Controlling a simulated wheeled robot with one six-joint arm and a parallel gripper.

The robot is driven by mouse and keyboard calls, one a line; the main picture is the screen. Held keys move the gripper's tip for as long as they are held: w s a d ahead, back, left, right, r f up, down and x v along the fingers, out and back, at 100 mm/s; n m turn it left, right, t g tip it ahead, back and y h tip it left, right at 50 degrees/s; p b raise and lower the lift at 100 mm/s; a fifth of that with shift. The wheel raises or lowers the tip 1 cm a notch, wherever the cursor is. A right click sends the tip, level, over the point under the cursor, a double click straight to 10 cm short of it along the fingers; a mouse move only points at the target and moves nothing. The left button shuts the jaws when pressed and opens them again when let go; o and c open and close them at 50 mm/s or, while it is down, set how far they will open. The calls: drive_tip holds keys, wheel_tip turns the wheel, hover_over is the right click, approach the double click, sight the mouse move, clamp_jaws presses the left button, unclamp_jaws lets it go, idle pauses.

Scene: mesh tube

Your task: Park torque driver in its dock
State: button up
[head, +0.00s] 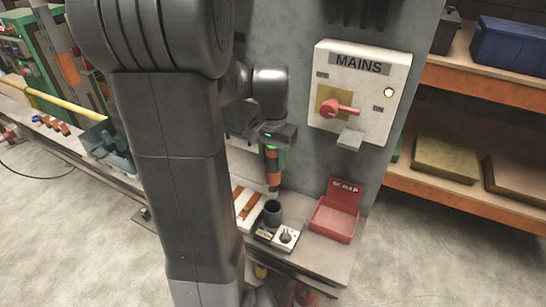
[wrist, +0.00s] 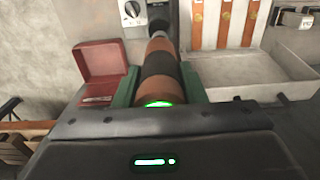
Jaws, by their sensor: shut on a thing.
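The torque driver (head: 272,172) has an orange and black banded body and a grey tip. My gripper (head: 273,150) is shut on it and holds it upright, tip down, above the bench. In the wrist view the driver (wrist: 160,76) lies between the green fingers of my gripper (wrist: 159,88), with a green glowing ring at its near end. A dark round cup (head: 272,213), which looks like the dock, stands on the bench below the tip. It also shows beyond the tip in the wrist view (wrist: 161,11). Whether the tip touches the cup I cannot tell.
A red SCRAP box (head: 335,217) stands right of the cup. A small white panel with a knob (head: 286,237) is in front of it. A pale tray with orange-brown strips (head: 246,203) lies to the left. The MAINS switch box (head: 360,92) is on the grey wall behind.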

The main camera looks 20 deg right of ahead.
sight(273, 188)
drive_tip(key=shift+f+b, duration=1.85)
drive_tip(key=shift+f, duration=0.8)
drive_tip(key=shift+f+b, duration=2.15)
drive_tip(key=shift+f, duration=1.05)
idle(2.1)
